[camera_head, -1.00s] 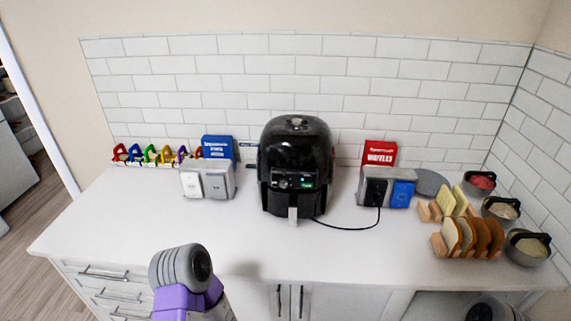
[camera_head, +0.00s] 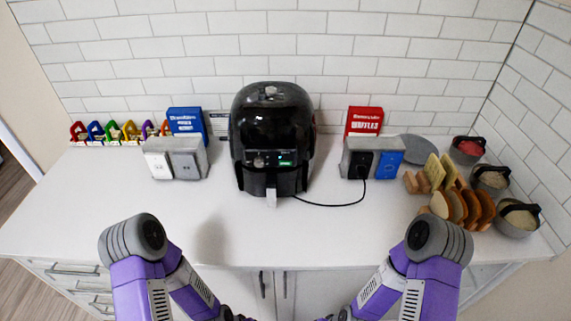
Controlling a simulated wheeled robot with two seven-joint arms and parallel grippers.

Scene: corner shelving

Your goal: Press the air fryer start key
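The black air fryer (camera_head: 271,125) stands upright on the white counter against the tiled wall. Its front panel (camera_head: 273,158) faces me, with a knob at the left and a small lit green display at the right. I cannot make out a separate start key at this size. The basket handle (camera_head: 271,197) points toward me below the panel. Both my purple and grey arms show at the bottom, at the left and at the right, well short of the air fryer. Neither gripper's fingers are in view.
A black cord runs from the air fryer to the right socket box (camera_head: 372,158). Another socket box (camera_head: 176,158) stands at left. Blue (camera_head: 187,122) and red (camera_head: 364,121) packages stand behind. Bread racks (camera_head: 461,206) and bowls (camera_head: 519,217) fill the right. The counter's front middle (camera_head: 300,235) is clear.

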